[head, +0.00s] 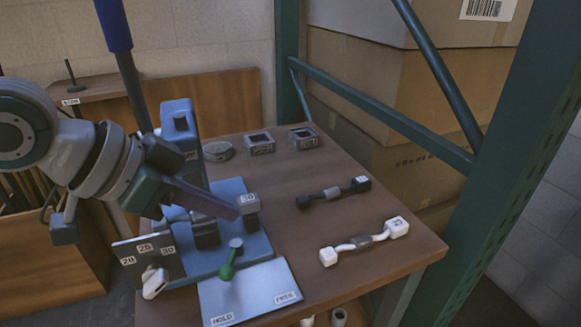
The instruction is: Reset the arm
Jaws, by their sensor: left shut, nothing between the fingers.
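My left arm comes in from the left, and my left gripper (236,212) is shut and empty. Its fingertips appear just left of a grey block labelled 30 (249,206) on the blue base plate (232,187); I cannot tell whether they touch. A green lever (228,264) with a grey knob stands in front, by a pale plate (250,297) marked HOLD and FREE. A dark panel (142,250) marked 20, 25 and 30 has a white pointer (154,282). The gripper partly hides the blue fixture behind it. My right gripper is not in view.
A black jointed link (335,192) and a white one (365,242) lie on the right of the wooden table (290,225). Two square grey trays (261,143) (304,137) and a round disc (218,151) sit at the back. A green rack post (495,165) stands right.

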